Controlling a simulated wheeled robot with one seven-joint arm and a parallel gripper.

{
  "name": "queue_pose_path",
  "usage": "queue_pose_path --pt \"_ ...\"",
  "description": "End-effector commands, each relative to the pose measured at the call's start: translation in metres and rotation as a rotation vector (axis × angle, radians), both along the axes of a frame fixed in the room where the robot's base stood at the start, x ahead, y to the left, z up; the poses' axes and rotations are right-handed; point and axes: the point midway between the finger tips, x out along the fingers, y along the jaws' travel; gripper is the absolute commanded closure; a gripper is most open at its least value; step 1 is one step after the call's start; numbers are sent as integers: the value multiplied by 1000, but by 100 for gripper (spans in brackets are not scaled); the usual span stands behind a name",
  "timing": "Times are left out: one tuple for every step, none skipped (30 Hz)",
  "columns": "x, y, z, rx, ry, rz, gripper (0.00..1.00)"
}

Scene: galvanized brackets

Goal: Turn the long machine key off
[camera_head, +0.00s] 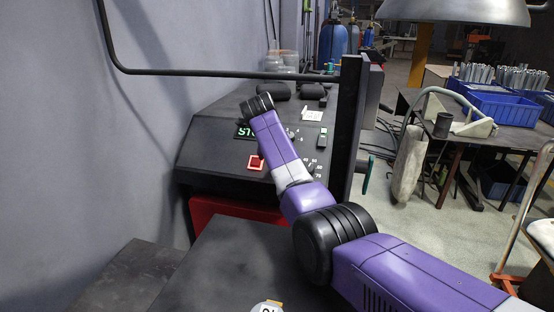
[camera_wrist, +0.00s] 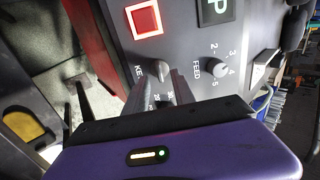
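The machine key (camera_wrist: 160,70) is a grey, elongated knob beside the "KEY" lettering on the dark control panel (camera_wrist: 185,30) in the wrist view. My gripper (camera_wrist: 128,82) is over the panel with its two dark fingers apart. The key shows between them, close to the right finger; I cannot tell whether they touch. Nothing is held. In the head view my purple arm reaches onto the sloping panel (camera_head: 213,135), and its end hides the key and the fingers.
A red-framed square button (camera_wrist: 145,19) and a numbered FEED knob (camera_wrist: 218,70) sit near the key. A green display (camera_head: 243,132) is left of my arm in the head view. A dark upright post (camera_head: 348,130) and horizontal bar (camera_head: 220,74) border the panel.

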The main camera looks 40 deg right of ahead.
Motion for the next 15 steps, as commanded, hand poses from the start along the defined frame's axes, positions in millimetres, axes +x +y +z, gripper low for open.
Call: queue_pose_path --pt "2 -4 -6 1 3 -1 69" --pt "3 -6 -9 1 3 -1 69" --pt "5 -8 -12 1 2 -1 69" --pt "7 -9 -14 0 2 -1 69" --pt "8 -11 -16 0 2 -1 69" --pt "9 -12 -19 0 2 -1 69" --pt "10 -14 -21 0 2 -1 69" --pt "10 -14 -23 1 2 -1 69" --pt "11 -16 -24 1 1 -1 69" --pt "12 -16 -25 1 1 -1 69" --pt "12 -17 -26 1 1 -1 69" --pt "13 -17 -27 0 0 -1 69" --pt "13 -18 -27 0 0 -1 69" --pt "13 -18 -28 0 0 -1 69" --pt "13 -18 -29 0 0 -1 69"
